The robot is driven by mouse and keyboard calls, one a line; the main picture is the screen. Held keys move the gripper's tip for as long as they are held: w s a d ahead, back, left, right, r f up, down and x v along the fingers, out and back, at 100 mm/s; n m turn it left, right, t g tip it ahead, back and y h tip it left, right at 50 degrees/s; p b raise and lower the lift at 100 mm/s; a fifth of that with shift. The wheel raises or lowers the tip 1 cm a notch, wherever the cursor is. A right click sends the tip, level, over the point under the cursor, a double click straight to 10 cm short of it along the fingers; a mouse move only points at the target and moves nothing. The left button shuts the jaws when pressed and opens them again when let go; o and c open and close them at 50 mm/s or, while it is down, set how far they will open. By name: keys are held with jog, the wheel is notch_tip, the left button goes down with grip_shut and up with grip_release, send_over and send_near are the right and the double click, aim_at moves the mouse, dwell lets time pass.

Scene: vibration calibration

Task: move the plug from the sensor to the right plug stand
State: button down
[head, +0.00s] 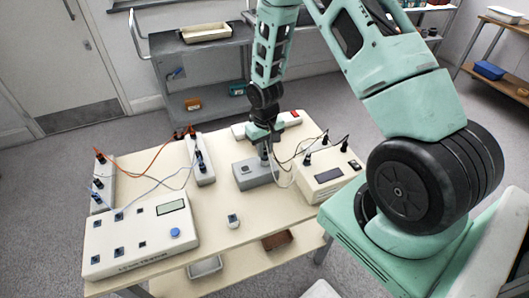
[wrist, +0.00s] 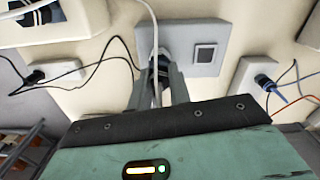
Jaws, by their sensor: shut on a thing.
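My gripper (head: 264,146) is over the grey sensor box (head: 256,174) on the table. In the wrist view its fingers (wrist: 160,88) are shut on a dark plug (wrist: 163,65) with a white cable, at the edge of the grey sensor box (wrist: 186,40). The fingers hide much of the plug, and I cannot tell whether it is still seated. A white stand (head: 203,170) with dark plugs is left of the sensor. Another white stand (head: 101,190) is at the table's left edge. I cannot tell for certain which is the right plug stand.
A white box with a display (head: 330,178) and black-cabled plugs stands right of the sensor. A white power strip (head: 291,119) lies behind. A large white console (head: 140,240) fills the front left.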

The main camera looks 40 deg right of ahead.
aim_at(265, 147)
jog(key=shift+n+p, duration=0.4)
jog(key=shift+n, duration=1.6)
jog(key=shift+n, duration=1)
jog(key=shift+r+p, duration=0.9)
jog(key=shift+p, duration=0.15)
jog(key=shift+r+p, duration=1.3)
jog(key=shift+r, duration=0.35)
